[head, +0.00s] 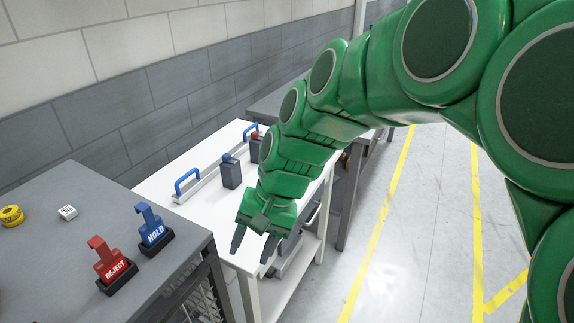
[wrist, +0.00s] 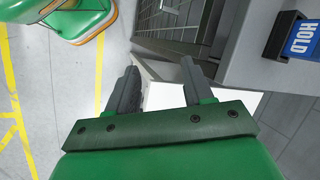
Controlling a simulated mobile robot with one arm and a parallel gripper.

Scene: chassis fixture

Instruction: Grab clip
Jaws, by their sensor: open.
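No part is clearly recognisable as the clip. On the white table (head: 160,184) a long pale bar fixture (head: 205,178) carries blue handles (head: 186,182). Beside it stand a grey block (head: 231,174) with a blue top and, farther back, another with a red top (head: 255,136), partly hidden by my arm. My gripper (head: 252,252) is open and empty, pointing down near the white table's near right corner. In the wrist view the two fingers of my gripper (wrist: 160,68) are apart, with a white surface (wrist: 163,96) seen between them.
A dark grey bench (head: 60,215) at left holds a red REJECT stand (head: 110,262), a blue HOLD stand (head: 153,228), a yellow roll (head: 11,215) and a small white cube (head: 68,212). A wall runs behind. The floor (head: 400,240) at right is clear, with yellow lines.

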